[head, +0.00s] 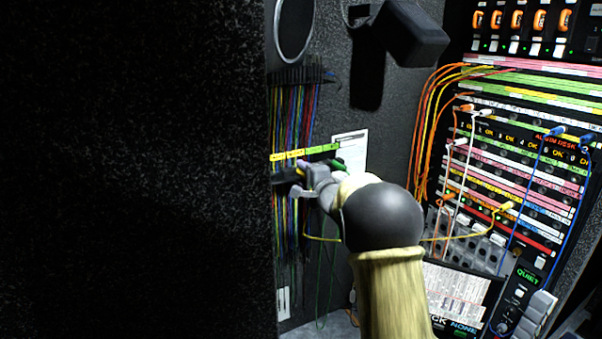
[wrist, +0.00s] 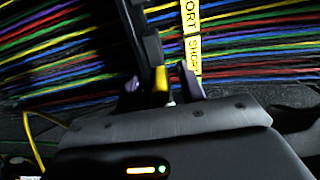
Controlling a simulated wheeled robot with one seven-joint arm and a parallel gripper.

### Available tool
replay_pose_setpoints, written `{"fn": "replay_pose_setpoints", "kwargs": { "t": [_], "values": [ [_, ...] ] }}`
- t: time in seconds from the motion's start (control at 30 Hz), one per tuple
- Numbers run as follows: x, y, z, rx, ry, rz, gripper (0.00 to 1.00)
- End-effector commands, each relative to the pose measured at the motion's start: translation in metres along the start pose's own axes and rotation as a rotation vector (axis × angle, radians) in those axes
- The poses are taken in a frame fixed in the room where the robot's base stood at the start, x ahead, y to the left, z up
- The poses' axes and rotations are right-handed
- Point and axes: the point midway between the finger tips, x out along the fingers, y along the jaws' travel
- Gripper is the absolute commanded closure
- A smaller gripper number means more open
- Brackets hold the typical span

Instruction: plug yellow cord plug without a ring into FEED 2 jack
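My gripper (head: 300,182) is at the cord rack on the left, under its yellow and green label strip (head: 305,152). In the wrist view, the purple fingertips (wrist: 160,88) stand apart on either side of a yellow plug (wrist: 161,80), with dark gaps beside it. I cannot see whether this plug carries a ring. Another yellow plug (head: 507,206) sits at the jack panel (head: 520,170) on the right. A yellow cord (head: 322,239) hangs below my gripper, and one passes behind my arm toward the panel. The FEED 2 label is not readable.
Many coloured cords (head: 295,115) hang in the rack, close around my gripper. White, orange and blue cords (head: 540,190) cross the panel front. A black box (head: 410,35) juts from the wall above. A dark wall (head: 130,170) fills the left side.

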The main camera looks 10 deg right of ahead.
Motion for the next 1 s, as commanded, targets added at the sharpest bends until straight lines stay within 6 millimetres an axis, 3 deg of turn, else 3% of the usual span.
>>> {"fn": "replay_pose_setpoints", "kwargs": {
  "t": [0.33, 0.5, 0.6, 0.63, 0.8, 0.87, 1.0],
  "values": [
    [0.0, 0.0001, 0.0, 0.001, 0.0, 0.0, 0.63],
    [0.0, -0.0005, 0.0, 0.001, 0.0, -0.001, 0.96],
    [0.0001, -0.0015, 0.0, 0.0, 0.0, -0.003, 1.0],
    [0.0001, -0.0019, 0.0, 0.0, 0.0, -0.004, 0.72],
    [0.0, -0.0015, 0.0, 0.0, 0.0, -0.003, 0.38],
    [0.0, -0.0012, 0.0, 0.0, 0.0, -0.002, 0.27],
    [0.0, -0.0006, 0.0, 0.0, 0.0, -0.001, 0.27]
  ]
}}
